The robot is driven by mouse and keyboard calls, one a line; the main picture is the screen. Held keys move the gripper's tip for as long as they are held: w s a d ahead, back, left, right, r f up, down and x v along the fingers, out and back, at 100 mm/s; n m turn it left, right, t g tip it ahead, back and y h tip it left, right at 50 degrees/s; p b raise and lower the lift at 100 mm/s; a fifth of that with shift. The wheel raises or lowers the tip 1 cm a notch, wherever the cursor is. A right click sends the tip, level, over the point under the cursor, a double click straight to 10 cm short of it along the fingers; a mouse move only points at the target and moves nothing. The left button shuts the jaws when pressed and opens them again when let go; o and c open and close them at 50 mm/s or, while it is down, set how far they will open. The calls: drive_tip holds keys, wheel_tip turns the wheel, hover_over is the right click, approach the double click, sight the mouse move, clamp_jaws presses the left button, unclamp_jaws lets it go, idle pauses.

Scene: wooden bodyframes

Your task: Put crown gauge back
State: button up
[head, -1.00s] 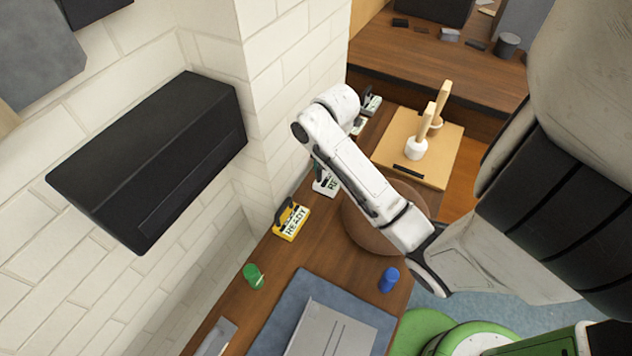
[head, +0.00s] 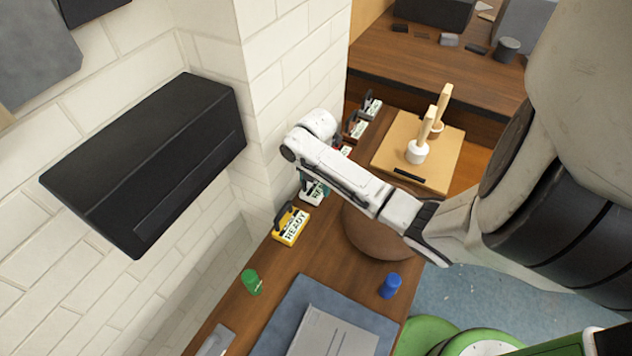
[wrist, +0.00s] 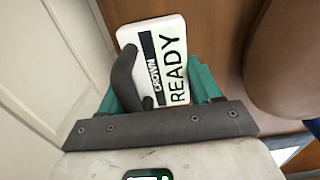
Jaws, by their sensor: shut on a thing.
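The crown gauge (wrist: 176,45) is a white block with a black handle, a black band reading CROWN and a READY label. In the wrist view my gripper (wrist: 158,92) has its teal fingers on either side of it and is shut on it. In the head view the crown gauge (head: 314,194) shows beneath my gripper (head: 306,180), partly hidden by my arm. It is close behind the yellow READY block (head: 291,227), near the wall. I cannot tell whether its base touches the wooden bench (head: 335,250).
More READY blocks, one white (head: 373,108), stand farther back along the wall. A brown round object (head: 375,228) lies right of my gripper. A board with wooden-handled tools (head: 398,172) is behind. Green (head: 251,281) and blue (head: 390,286) cylinders stand in front.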

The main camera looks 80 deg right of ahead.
sight(316, 185)
drive_tip(key=shift+f, duration=0.2)
drive_tip(key=o, duration=1.3)
drive_tip(key=shift+o, duration=0.2)
wheel_tip(316, 185, up, 12)
drive_tip(key=shift+r, duration=0.15)
